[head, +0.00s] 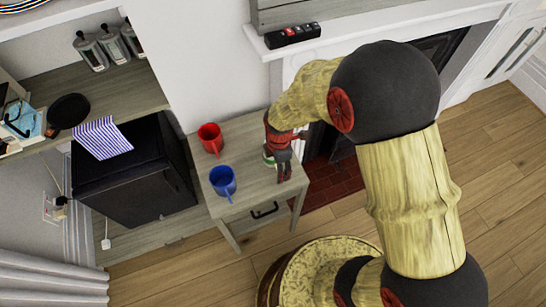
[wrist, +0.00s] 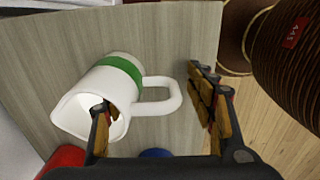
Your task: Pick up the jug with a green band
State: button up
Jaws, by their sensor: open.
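The white jug with a green band (wrist: 122,68) stands on a small grey wooden table (wrist: 50,50) in the wrist view. Its open mouth faces the camera and its handle (wrist: 165,105) points right. In the head view only a sliver of the jug (head: 268,157) shows; my gripper hides the rest. My gripper (wrist: 153,92) is open, also seen over the table in the head view (head: 284,172). The handle lies between its fingers. The left finger overlaps the jug's mouth; I cannot tell whether it is inside or above. The right finger is clear of the handle.
A red mug (head: 210,139) and a blue mug (head: 222,182) stand on the same table, left of my gripper in the head view. A black mini fridge (head: 135,170) stands left of the table. A white fireplace wall is behind; wooden floor lies in front.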

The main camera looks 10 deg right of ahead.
jog(key=shift+c, duration=0.5)
grip_shut()
dwell(0.3)
